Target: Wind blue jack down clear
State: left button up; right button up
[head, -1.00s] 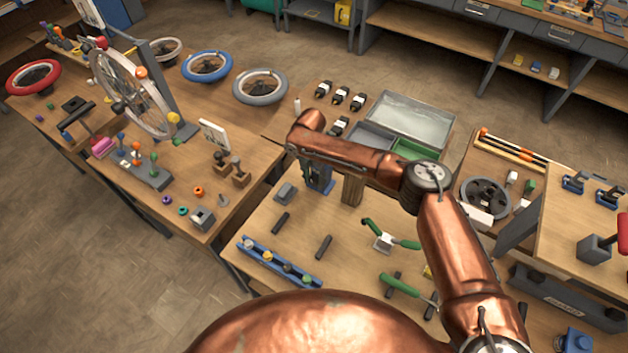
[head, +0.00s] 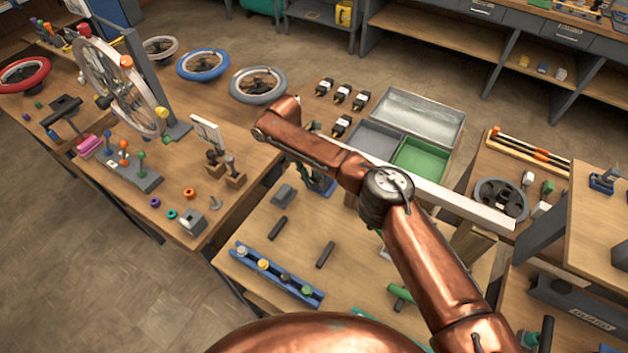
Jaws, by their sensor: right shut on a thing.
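The blue jack (head: 319,183) stands on the middle table, mostly hidden behind my right forearm. Only part of its blue body shows below the arm. A pale frame bar (head: 465,207) runs from behind my right arm toward the right, raised above the table. A wooden post (head: 470,243) stands below the bar. My right arm comes in from the lower right and bends at the wrist above the jack's area. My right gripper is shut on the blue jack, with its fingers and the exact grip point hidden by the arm. My left gripper is out of view.
A blue rack (head: 275,277) with several coloured knobs and dark bars (head: 326,254) lie in front. A grey and green tray (head: 421,160) is behind. The left bench holds a spoked wheel (head: 122,87).

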aim_at(314, 178)
jog(key=o, duration=1.1)
jog(key=shift+o, duration=0.2)
notch_tip(314, 178, up, 10)
jog(key=shift+r, duration=0.1)
jog(key=shift+a, duration=0.1)
